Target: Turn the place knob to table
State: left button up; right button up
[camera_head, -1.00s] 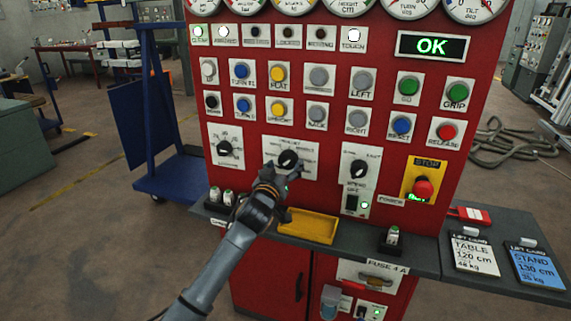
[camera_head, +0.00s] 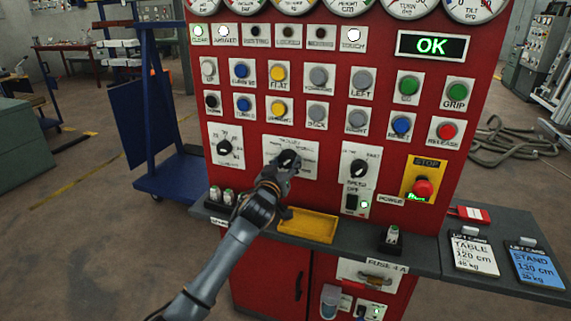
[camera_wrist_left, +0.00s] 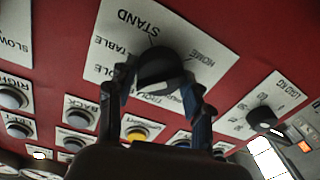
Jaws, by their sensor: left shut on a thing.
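The place knob (camera_head: 289,159) is a black round knob on a white labelled plate at the middle of the red panel. In the left wrist view the same knob (camera_wrist_left: 160,65) sits among the words STAND, TABLE and HOME, seen upside down. My left gripper (camera_head: 281,171) reaches it from below. In the wrist view its fingers (camera_wrist_left: 158,92) lie on both sides of the knob, shut on it. The fingers and arm cover the plate's lower part, and I cannot tell clearly where the knob points. My right gripper is out of view.
A load knob (camera_head: 224,148) is to the left and a speed knob (camera_head: 358,169) to the right. A yellow tray (camera_head: 308,226) sits on the ledge below. A red stop button (camera_head: 423,188) is further right.

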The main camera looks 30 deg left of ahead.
pick_arm(q)
jog(key=m+p, duration=0.1)
jog(key=m, duration=0.2)
jog(key=shift+m+p, duration=0.3)
jog(key=shift+m, duration=0.1)
jog(key=shift+m+p, duration=0.6)
jog(key=shift+m, duration=1.8)
jog(key=o, duration=1.2)
jog(key=shift+c, duration=0.2)
